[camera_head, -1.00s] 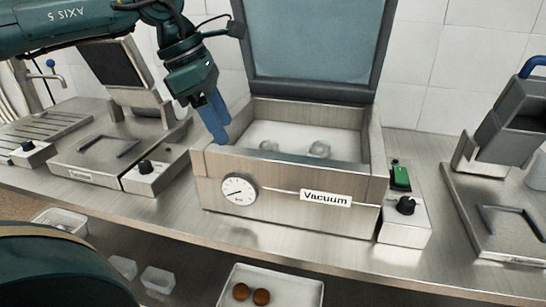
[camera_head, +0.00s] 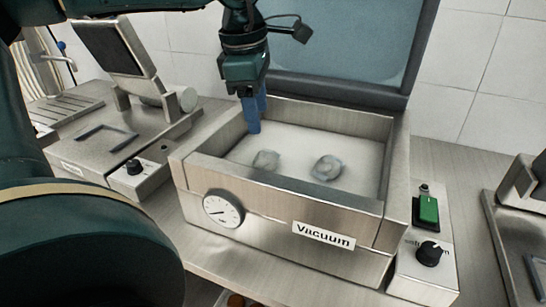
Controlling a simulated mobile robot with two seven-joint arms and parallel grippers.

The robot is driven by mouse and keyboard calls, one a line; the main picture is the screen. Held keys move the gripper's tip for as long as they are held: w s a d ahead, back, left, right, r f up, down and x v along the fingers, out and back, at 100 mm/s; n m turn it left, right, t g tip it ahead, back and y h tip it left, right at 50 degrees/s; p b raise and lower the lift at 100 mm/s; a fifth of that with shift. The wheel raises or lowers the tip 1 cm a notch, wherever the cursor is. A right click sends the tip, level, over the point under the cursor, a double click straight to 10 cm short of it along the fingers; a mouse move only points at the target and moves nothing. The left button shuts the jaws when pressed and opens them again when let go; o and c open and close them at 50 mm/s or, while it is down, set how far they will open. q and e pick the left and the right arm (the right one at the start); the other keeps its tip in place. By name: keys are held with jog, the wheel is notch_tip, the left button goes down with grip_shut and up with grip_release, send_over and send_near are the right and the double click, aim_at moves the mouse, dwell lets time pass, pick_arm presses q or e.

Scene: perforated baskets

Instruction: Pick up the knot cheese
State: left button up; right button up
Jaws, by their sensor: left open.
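My right gripper is not in view.
The vacuum machine (camera_head: 300,205) has steel walls around the chamber, and its lid (camera_head: 345,50) stands raised behind. A control box with a green switch (camera_head: 428,209) is at right. Another machine (camera_head: 110,135) stands at left.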

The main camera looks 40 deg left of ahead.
aim_at(265, 155)
pick_arm(q)
jog(key=f, duration=0.3)
jog(key=w+f, duration=0.1)
jog(key=f, duration=0.3)
jog(key=w+f, duration=0.1)
jog(key=f, duration=0.3)
jog(key=c, duration=0.6)
